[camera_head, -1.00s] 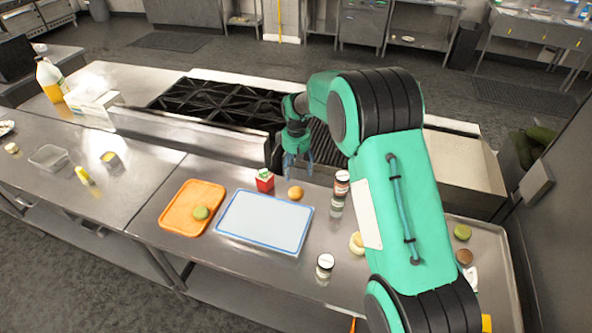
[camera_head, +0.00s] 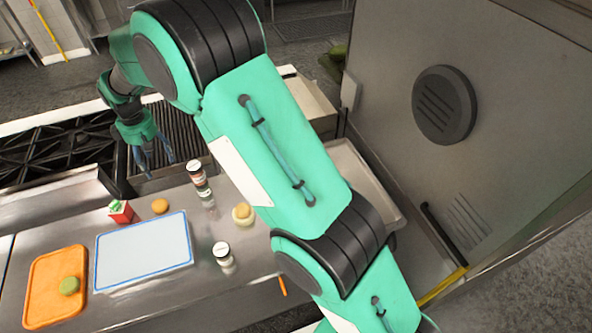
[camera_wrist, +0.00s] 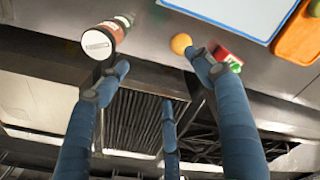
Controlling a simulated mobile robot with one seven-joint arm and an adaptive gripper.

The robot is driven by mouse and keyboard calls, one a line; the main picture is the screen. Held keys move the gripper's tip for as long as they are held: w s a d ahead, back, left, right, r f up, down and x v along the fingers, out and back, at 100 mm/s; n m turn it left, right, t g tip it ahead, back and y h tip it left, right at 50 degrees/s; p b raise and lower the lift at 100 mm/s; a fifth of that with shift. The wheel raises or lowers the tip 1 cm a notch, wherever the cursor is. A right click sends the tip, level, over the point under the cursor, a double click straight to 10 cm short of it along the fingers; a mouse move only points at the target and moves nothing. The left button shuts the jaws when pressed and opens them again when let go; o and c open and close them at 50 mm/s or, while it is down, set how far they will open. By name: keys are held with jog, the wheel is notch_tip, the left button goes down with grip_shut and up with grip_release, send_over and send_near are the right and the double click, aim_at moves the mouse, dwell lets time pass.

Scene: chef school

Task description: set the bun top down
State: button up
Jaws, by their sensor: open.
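A small golden-brown bun piece (camera_head: 160,206), which looks like the bun top, rests on the steel counter beside a red carton (camera_head: 121,212) and behind a blue-rimmed white board (camera_head: 144,249). In the wrist view the bun piece (camera_wrist: 181,43) shows near one fingertip, apparently apart from it. My gripper (camera_head: 152,168) is over the back edge of the counter by the grill, its blue fingers spread and empty. The wrist view also shows the gripper (camera_wrist: 160,66) open. A pale round stack (camera_head: 242,214) sits farther right on the counter; its layers are unclear.
An orange tray (camera_head: 40,304) with a green round item (camera_head: 69,286) lies left of the board. A tall steel cabinet (camera_head: 500,150) is at the right.

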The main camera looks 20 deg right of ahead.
jog(key=s+d+r+m+t, duration=0.1)
jog(key=s+d+r+m, duration=0.1)
jog(key=s+d+r, duration=0.45)
jog(key=s+d+r+m, duration=0.2)
jog(key=s+d+r, duration=0.2)
jog(key=d+r, duration=0.55)
jog(key=s+d+r+m+t, duration=0.1)
jog(key=s+d+r, duration=0.4)
jog(key=d+r, duration=0.3)
jog(key=s+d+m+t, duration=0.1)
jog(key=s+d+m, duration=0.1)
jog(key=s+d, duration=0.3)
jog(key=s+d+m+t, duration=0.1)
jog(key=s+d, duration=0.4)
jog(key=s, duration=0.8)
jog(key=s+d+m, duration=0.3)
jog(key=s+d, duration=0.3)
jog(key=s, duration=0.4)
jog(key=shift+r+m+t, duration=0.35)
jog(key=shift+m+t, duration=0.05)
notch_tip(320, 180, down, 12)
jog(key=b, duration=1.2)
jog(key=shift+r, duration=0.1)
